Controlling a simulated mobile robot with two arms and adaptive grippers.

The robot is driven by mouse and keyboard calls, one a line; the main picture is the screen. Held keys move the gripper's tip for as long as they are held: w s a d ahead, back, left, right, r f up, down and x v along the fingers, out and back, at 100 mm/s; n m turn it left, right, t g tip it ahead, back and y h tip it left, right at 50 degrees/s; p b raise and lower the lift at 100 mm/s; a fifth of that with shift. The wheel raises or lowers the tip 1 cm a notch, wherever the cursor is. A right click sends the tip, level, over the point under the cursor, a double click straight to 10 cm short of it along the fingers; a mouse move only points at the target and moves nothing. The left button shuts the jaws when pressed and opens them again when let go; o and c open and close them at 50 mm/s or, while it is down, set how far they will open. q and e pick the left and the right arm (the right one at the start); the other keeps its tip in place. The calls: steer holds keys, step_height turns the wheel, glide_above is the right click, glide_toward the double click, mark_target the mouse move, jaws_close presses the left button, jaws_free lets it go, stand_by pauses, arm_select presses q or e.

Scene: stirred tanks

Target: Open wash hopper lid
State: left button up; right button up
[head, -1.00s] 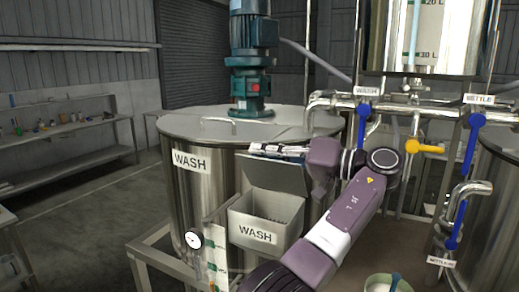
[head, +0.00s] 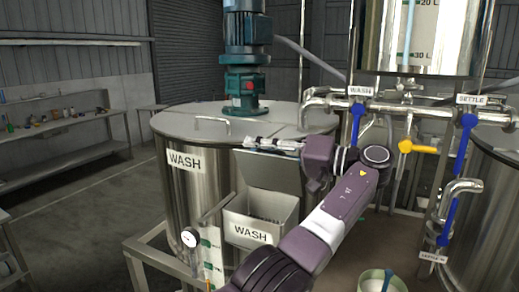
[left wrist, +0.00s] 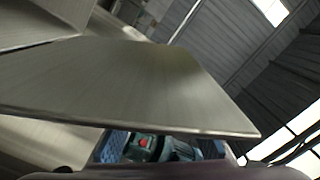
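The wash hopper (head: 252,233) is a grey metal box labelled WASH on the front of the wash tank. Its flat metal lid (head: 268,170) stands raised and tilted back at the rear, so the hopper mouth is uncovered. My left gripper (head: 254,143) is at the lid's top edge, lying along it. Whether it touches the lid or its fingers are apart is unclear. My right gripper is not in view.
The steel wash tank (head: 188,195) stands behind, with a teal motor (head: 245,85) on top. Pipes with blue valve handles (head: 357,122) and a yellow handle (head: 416,147) are on the right. A bucket (head: 382,282) stands at lower right. A bench (head: 70,122) is far left, with clear floor before it.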

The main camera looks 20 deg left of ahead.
arm_select(q)
steer(key=shift+r, duration=0.3)
step_height(320, 180, up, 9)
steer(key=shift+r, duration=0.1)
stand_by(0.4)
steer(key=shift+c, duration=0.3)
